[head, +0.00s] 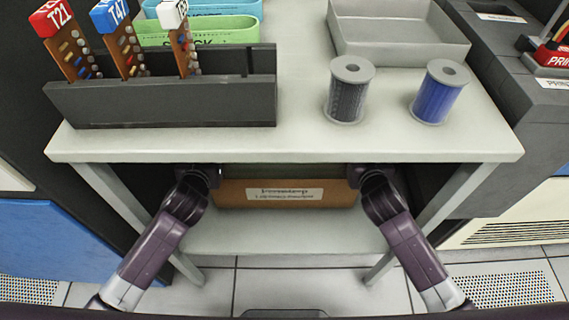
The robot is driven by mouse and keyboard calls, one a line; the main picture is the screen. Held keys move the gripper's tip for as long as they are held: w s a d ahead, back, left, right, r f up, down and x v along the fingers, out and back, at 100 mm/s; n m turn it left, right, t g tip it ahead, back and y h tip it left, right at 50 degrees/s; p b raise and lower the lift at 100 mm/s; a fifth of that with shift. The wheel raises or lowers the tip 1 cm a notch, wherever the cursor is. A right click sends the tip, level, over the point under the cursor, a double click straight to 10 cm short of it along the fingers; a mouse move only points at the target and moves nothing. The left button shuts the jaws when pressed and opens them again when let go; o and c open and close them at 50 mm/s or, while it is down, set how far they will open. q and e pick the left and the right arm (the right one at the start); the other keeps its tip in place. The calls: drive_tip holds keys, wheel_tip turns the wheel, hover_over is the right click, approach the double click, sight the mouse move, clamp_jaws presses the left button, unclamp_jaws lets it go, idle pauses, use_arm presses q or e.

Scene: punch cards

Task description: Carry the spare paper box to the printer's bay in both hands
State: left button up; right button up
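A brown cardboard box (235,195) with a white label sits under the table top, above the pale lower shelf (280,238).
The table top (290,140) overhangs the box. On it are a dark rack (165,103) with tagged cards, a green tray (220,32), a grey tray (400,45), a black spool (350,92) and a blue spool (438,94). Table legs (455,190) flank my arms. The floor in front is clear.

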use_arm(q)
clamp_jaws()
use_arm(e)
clamp_jaws()
use_arm(q)
drive_tip(key=shift+w+r, duration=0.1)
drive_tip(key=shift+r, duration=0.15)
use_arm(e)
drive_tip(key=shift+w+r, duration=0.1)
drive_tip(key=shift+r, duration=0.15)
use_arm(q)
drive_tip(key=shift+r, duration=0.1)
use_arm(e)
drive_tip(key=shift+r, duration=0.1)
